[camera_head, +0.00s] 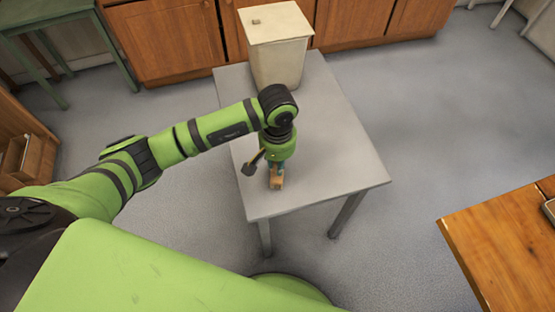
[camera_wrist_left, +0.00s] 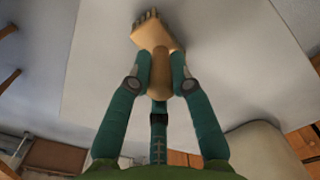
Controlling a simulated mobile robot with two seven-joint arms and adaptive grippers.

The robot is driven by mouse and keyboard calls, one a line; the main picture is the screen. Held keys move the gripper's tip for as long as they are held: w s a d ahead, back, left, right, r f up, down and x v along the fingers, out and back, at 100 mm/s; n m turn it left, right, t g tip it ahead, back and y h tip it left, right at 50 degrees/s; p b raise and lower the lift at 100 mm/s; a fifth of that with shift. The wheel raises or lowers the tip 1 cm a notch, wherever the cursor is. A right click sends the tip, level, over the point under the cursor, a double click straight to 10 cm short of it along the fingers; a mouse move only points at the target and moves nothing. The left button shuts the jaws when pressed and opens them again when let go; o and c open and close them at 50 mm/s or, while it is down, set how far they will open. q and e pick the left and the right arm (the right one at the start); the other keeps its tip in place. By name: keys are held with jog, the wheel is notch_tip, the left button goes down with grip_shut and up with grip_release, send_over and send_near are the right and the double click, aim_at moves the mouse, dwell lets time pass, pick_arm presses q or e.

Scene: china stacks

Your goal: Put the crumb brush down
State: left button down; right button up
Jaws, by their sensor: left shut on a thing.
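The crumb brush (camera_wrist_left: 153,38) is a tan wooden piece with dark bristles at its far end. It also shows in the head view as a small tan shape (camera_head: 277,182) at the front part of the grey table (camera_head: 335,165). My left gripper (camera_wrist_left: 160,75) is shut on the brush, with a teal finger on each side of it. In the head view the left gripper (camera_head: 276,168) points down over the table. Whether the brush touches the tabletop cannot be told. My right gripper is not in view.
A cream lidded bin (camera_head: 277,55) stands at the table's back end. The tabletop right of my left gripper is clear. A wooden table (camera_head: 500,235) stands at the lower right, and wooden cabinets (camera_head: 170,40) line the back.

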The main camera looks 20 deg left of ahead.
pick_arm(q)
jog(key=shift+f, duration=0.15)
jog(key=c, duration=1.1)
grip_release()
jog(key=shift+c, duration=0.2)
jog(key=shift+r, duration=0.4)
notch_tip(320, 180, up, 12)
jog(key=b, duration=0.2)
jog(key=shift+f, duration=0.2)
